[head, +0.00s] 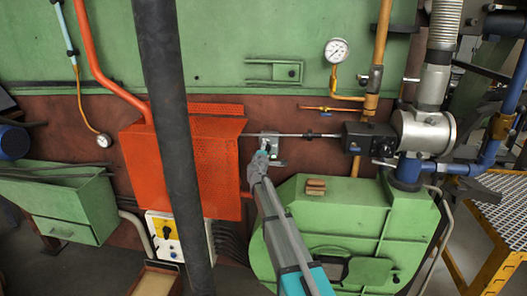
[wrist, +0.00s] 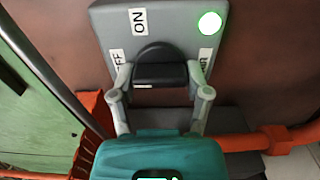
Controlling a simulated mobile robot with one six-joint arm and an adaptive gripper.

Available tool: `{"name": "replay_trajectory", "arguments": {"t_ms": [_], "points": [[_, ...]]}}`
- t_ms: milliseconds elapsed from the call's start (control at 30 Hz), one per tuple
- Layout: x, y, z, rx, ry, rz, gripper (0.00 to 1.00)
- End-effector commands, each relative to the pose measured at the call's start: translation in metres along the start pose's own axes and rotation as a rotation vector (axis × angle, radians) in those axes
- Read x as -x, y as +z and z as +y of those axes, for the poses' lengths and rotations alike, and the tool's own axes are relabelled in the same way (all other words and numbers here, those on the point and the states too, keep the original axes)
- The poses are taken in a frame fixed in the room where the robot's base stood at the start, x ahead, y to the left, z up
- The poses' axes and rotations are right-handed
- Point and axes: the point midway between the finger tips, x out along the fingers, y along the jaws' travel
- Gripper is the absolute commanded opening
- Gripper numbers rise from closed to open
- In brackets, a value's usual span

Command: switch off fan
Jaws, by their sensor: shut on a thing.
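A grey switch panel (wrist: 178,25) carries a black rotary knob (wrist: 160,75). White labels reading ON and OFF sit beside the knob, turned sideways in the wrist view. A round lamp (wrist: 210,23) at the panel's top right is lit green. A third label near the right finger is partly hidden and I cannot read it. My gripper (wrist: 160,84) is shut on the knob, one finger at each end of its grip bar. In the head view my gripper (head: 264,152) reaches a small grey box on the wall, partly covering it.
An orange perforated guard (head: 175,165) stands left of my gripper, with a dark vertical post (head: 168,110) in front. A green fan housing (head: 340,225) lies below right, beside my arm. A thin shaft (head: 300,135) runs right to a dark block (head: 368,138).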

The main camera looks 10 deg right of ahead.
Motion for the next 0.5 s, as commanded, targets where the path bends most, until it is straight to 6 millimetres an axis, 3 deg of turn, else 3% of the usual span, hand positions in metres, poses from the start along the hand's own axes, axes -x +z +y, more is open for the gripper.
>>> {"name": "replay_trajectory", "arguments": {"t_ms": [133, 167, 300, 333, 500], "points": [[-0.0004, -0.001, 0.0002, 0.003, 0.001, 0.003, 0.15], [-0.0004, -0.001, 0.0002, 0.003, 0.001, 0.003, 0.66], [-0.0005, -0.0004, 0.0001, 0.002, 0.001, 0.002, 0.92], [-0.0004, -0.0003, 0.0001, 0.001, 0.0, 0.001, 0.97], [-0.0004, 0.0004, 0.0001, 0.001, 0.0, 0.0, 0.97]]}}
